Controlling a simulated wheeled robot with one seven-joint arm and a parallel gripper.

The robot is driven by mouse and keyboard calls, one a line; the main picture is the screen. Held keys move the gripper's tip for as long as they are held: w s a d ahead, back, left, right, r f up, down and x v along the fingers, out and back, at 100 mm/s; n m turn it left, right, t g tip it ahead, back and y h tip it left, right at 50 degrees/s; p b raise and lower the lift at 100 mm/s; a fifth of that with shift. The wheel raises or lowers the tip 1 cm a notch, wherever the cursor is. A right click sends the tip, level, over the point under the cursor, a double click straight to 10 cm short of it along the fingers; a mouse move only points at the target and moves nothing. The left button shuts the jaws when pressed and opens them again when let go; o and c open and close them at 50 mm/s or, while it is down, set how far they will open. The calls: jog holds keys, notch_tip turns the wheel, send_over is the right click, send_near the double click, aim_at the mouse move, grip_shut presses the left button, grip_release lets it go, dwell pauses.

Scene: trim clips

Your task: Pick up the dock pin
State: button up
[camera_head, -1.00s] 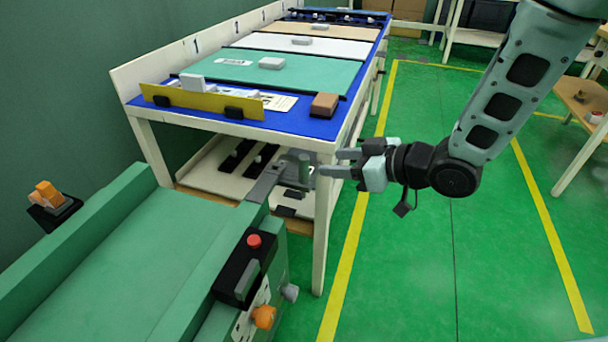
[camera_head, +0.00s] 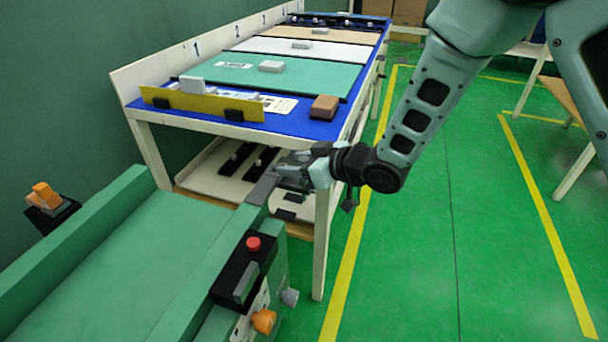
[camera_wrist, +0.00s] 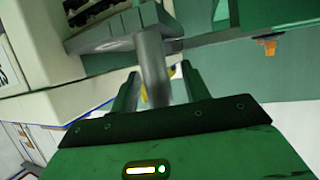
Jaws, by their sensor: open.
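The dock pin (camera_wrist: 153,68) is a grey upright cylinder on a flat grey bracket (camera_head: 262,189) that juts from the corner of the green conveyor-like unit. In the wrist view the pin stands between the two fingers of my gripper (camera_wrist: 160,74), with a visible gap to the right finger and a narrower one to the left. The fingers are open. In the head view my gripper (camera_head: 290,172) is at the bracket's end and mostly hides the pin. I cannot tell whether a finger touches it.
The work table (camera_head: 300,125) with a brown block (camera_head: 324,107) stands close behind my gripper. Green floor to the right is clear.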

grip_shut()
jog(key=shift+r, duration=0.15)
